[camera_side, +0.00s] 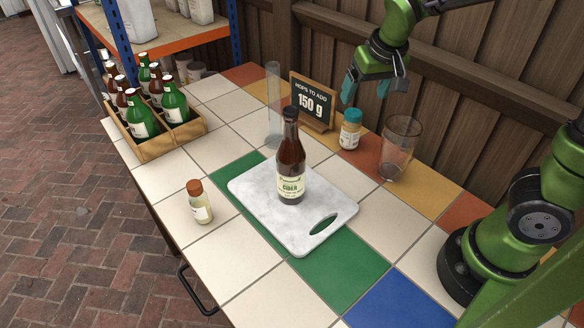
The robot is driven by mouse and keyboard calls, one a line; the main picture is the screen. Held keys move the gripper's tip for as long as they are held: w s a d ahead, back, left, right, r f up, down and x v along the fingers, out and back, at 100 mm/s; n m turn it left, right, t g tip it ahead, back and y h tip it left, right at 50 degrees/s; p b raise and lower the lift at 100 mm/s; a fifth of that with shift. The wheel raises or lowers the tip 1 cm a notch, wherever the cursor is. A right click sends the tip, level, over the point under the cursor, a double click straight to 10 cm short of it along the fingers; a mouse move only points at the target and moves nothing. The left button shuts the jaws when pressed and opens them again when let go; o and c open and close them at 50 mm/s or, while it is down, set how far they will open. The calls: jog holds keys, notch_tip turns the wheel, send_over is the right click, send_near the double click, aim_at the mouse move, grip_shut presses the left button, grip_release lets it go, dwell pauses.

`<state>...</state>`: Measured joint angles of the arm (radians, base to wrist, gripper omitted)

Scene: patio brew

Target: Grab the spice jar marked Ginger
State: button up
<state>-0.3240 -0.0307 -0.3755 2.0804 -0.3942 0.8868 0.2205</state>
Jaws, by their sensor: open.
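A small jar with a teal lid (350,130) stands upright on the tiles near the back fence, right of the chalkboard sign. A second small jar with an orange-brown lid (200,204) stands upright at the front left of the table. The writing on both jars is too small to read, so I cannot tell which is marked Ginger. My gripper (367,92) is open and empty, fingers pointing down. It appears above the teal-lidded jar and apart from it.
A brown cider bottle (291,165) stands on a marble board (262,207) mid-table. A clear glass (399,150) stands right of the teal-lidded jar. A glass tube (273,100) and the sign (312,104) are at the back. A wooden bottle crate (157,149) is at left. Front tiles are clear.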

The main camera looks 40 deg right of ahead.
aim_at(353, 115)
jog(key=shift+m+h, duration=0.3)
jog(key=x, duration=0.3)
jog(key=w+d+x, duration=0.1)
jog(key=x, duration=0.7)
jog(key=shift+w+d+r, duration=0.15)
jog(key=shift+w+d, duration=0.1)
jog(key=shift+d, duration=0.15)
jog(key=x, duration=0.5)
jog(key=shift+s+d, duration=0.15)
jog(key=shift+d, duration=0.2)
jog(key=c, duration=1.1)
